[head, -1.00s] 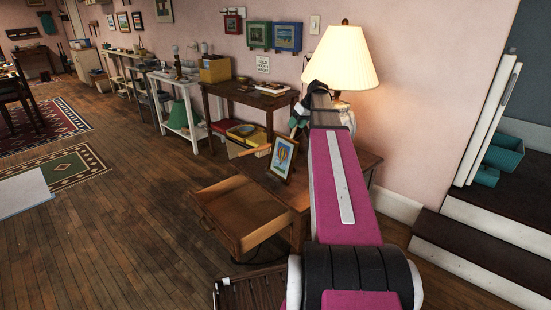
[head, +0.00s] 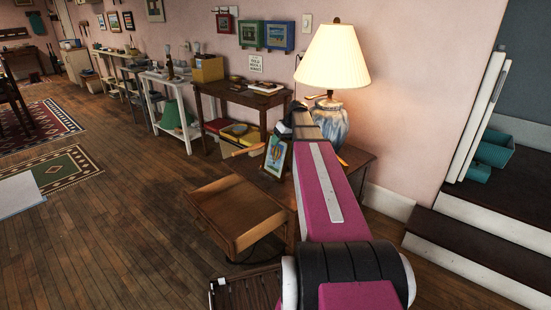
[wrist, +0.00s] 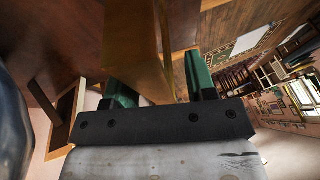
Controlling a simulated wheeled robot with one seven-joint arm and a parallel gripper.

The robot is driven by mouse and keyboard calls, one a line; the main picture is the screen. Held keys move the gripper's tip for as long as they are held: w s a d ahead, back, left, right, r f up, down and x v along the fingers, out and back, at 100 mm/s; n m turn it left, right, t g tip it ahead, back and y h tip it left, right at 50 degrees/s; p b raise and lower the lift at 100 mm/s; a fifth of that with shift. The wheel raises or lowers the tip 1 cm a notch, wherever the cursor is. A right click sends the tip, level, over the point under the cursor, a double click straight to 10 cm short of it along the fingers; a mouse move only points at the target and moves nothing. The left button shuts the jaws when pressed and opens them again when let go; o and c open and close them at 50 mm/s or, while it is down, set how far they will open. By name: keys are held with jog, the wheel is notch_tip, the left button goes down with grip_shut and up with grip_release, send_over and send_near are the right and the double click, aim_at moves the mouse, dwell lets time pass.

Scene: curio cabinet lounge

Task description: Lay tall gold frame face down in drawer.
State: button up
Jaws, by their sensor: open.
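The tall gold frame (head: 275,157), with a hot-air balloon picture, stands leaning upright on the wooden side table (head: 353,160). The table's drawer (head: 237,213) is pulled open, and its visible inside looks empty. In the wrist view my gripper (wrist: 161,88) is open, with one green finger on each side of a gold-brown strip, which looks like the frame (wrist: 152,45) seen edge-on. I cannot tell whether either finger touches it. In the head view my arm hides most of the gripper, just above and behind the frame.
A lit lamp (head: 333,120) with a blue-white base stands on the side table, close to my arm. A darker table (head: 243,95) with books stands behind. Steps (head: 470,240) lie at the right. The floor left of the drawer is clear.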

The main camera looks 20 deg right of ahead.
jog(key=shift+f, duration=0.25)
dwell(0.6)
grip_shut()
